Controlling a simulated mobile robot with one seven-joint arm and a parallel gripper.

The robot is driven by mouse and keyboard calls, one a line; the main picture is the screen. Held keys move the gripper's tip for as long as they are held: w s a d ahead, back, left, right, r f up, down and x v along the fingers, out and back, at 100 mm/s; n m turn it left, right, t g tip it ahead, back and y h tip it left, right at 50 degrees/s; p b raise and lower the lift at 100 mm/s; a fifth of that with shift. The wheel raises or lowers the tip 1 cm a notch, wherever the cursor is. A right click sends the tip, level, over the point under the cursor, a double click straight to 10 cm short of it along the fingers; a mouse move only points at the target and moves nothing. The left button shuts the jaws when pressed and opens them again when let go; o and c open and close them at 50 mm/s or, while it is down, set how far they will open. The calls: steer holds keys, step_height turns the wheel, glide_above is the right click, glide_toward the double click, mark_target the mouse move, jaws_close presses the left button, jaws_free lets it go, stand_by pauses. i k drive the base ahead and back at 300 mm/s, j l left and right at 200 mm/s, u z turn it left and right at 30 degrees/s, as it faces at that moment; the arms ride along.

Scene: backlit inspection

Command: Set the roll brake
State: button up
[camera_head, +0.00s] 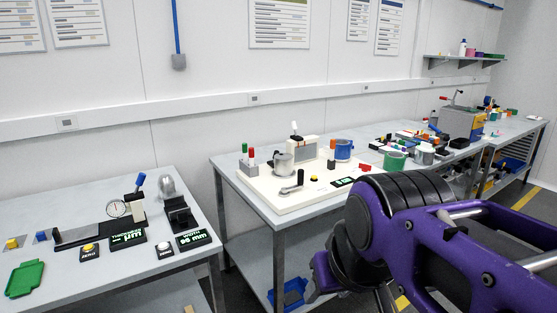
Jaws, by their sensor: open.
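No part is marked as the roll brake, and I cannot tell which one it is. On the middle table, a white base plate (266,202) carries a silver cylinder (283,163), a crank-like lever with a dark knob (292,188) and a pale block with slots (305,150). A small white-topped lever (294,128) stands up by the block. A blue roll (344,150) stands upright at the plate's back right. A yellow button and a small dark display (343,182) are at the front. My purple and black arm fills the lower right. I cannot make out its jaws.
A left table (60,203) holds a dial gauge (117,208), a blue-tipped lever (139,181), displays and a green tray (25,279). My arm hides the middle table's right front.

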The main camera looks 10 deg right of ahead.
mark_target(364, 168)
steer(key=z, duration=0.85)
steer(key=i+l+u, duration=0.15)
steer(key=u, duration=0.35)
steer(key=i+l+u, duration=0.2)
steer(key=u, duration=0.25)
steer(key=i+l+u, duration=0.2)
steer(key=l, duration=0.15)
steer(key=i+l+u, duration=0.15)
steer(key=l, duration=0.25)
steer(key=i+l, duration=0.15)
steer(key=l, duration=0.25)
steer(key=i+l+u, duration=0.1)
steer(key=l, duration=0.3)
steer(key=i+l, duration=0.2)
steer(key=l, duration=0.2)
steer(key=i+l, duration=0.15)
steer(key=l, duration=0.25)
steer(key=i+l+u, duration=0.1)
steer(key=l, duration=0.3)
steer(key=i+l, duration=0.15)
steer(key=l, duration=0.25)
